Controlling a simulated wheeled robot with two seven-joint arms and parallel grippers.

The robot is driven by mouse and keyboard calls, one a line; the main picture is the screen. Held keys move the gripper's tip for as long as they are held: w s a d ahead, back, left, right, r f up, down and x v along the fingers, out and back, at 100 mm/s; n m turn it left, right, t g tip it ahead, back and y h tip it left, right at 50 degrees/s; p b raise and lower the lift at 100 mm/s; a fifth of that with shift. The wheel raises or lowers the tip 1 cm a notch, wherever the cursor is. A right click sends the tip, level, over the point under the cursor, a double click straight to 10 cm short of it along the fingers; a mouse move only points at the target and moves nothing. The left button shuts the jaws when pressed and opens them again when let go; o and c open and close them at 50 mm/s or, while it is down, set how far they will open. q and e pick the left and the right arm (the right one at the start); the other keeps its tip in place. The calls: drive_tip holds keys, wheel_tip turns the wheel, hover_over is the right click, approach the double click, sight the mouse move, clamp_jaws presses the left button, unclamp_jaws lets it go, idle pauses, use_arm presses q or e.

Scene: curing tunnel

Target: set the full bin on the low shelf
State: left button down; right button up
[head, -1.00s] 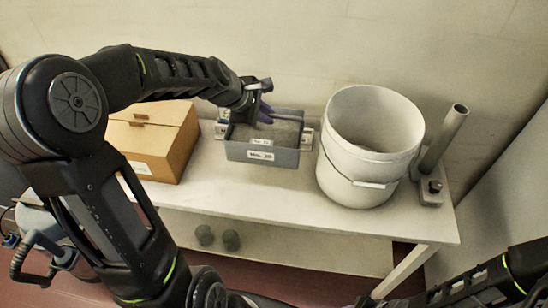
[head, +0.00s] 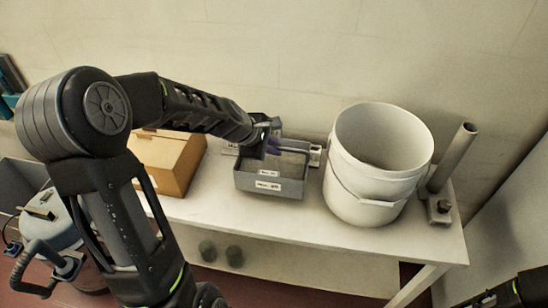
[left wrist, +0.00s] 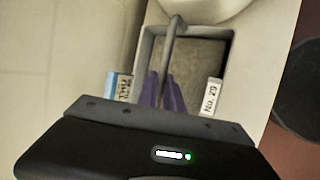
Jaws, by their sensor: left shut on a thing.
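The full bin (head: 269,187) is a grey open box with a white label on its front, filled with grey material. It is over the bench top, between the carton and the bucket; I cannot tell if it touches the top. My left gripper (head: 268,146) is shut on the bin's grey handle (left wrist: 172,50), above the fill. In the left wrist view the purple fingers close around the handle. The low shelf (head: 310,271) runs beneath the bench top, with two dark cylinders (head: 221,254) at its left. My right arm shows at the lower right; its gripper is out of view.
A cardboard box (head: 172,160) is left of the bin on the bench (head: 320,232). A big white bucket (head: 375,170) is right of it, and a stand with an upright tube (head: 453,158) is beyond. Pale labelled blocks (head: 315,155) sit behind the bin. The shelf's middle and right look clear.

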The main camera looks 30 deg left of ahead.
sight(280, 160)
use_arm(q)
drive_tip(key=shift+f+b, duration=0.5)
drive_tip(key=shift+f, duration=1.35)
drive_tip(key=shift+f, duration=0.2)
drive_tip(key=c, duration=1.5)
unclamp_jaws()
drive_tip(key=shift+r, duration=0.2)
drive_tip(key=shift+s+r, duration=0.1)
drive_tip(key=shift+r, duration=0.05)
drive_tip(key=v, duration=1.1)
drive_tip(key=shift+s+r, duration=0.2)
drive_tip(key=shift+s, duration=0.1)
